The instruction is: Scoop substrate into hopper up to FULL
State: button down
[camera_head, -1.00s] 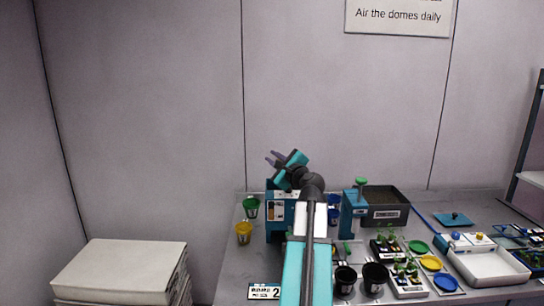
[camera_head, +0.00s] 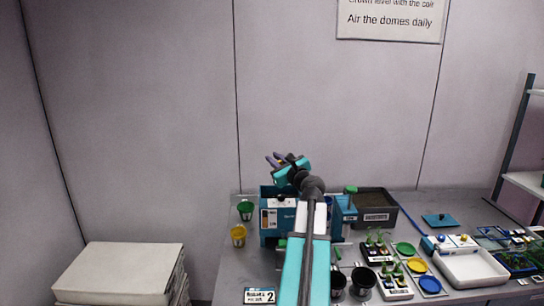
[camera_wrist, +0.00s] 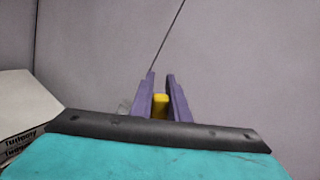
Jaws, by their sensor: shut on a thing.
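My gripper (camera_head: 277,160) is raised high, in front of the back wall and above the teal hopper. In the wrist view its purple fingers (camera_wrist: 161,95) are closed on a small yellow piece (camera_wrist: 160,105), perhaps the handle of a scoop; no scoop bowl or substrate load can be made out. The teal hopper (camera_head: 268,239) stands on the bench, partly hidden behind my arm; its fill level cannot be read. A dark grey bin (camera_head: 377,216) of brown substrate (camera_head: 372,199) stands to its right.
A teal stand with a green knob (camera_head: 350,189) is beside the bin. Black pots (camera_head: 363,280), seedling trays and a white tray (camera_head: 470,268) fill the bench's right. White stacked packs (camera_head: 118,270) stand at lower left.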

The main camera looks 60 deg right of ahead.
jog(key=d+m+p, duration=0.1)
jog(key=p, duration=0.1)
jog(key=s+d+r+m+p, duration=0.1)
jog(key=m+p, duration=0.1)
jog(key=p, duration=0.1)
jog(key=shift+r+m, duration=0.2)
jog(key=shift+m, duration=0.1)
jog(key=shift+f, duration=0.1)
jog(key=shift+s, duration=0.15)
dwell(0.6)
